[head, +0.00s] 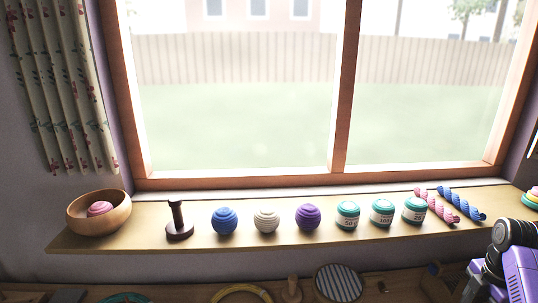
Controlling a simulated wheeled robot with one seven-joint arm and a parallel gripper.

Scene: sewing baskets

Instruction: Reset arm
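Part of my arm (520,268), purple and black, shows at the lower right edge of the head view, in front of the right end of the window shelf (150,240). My gripper's fingers are not in view, so I cannot see whether they hold anything.
A window rises behind.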

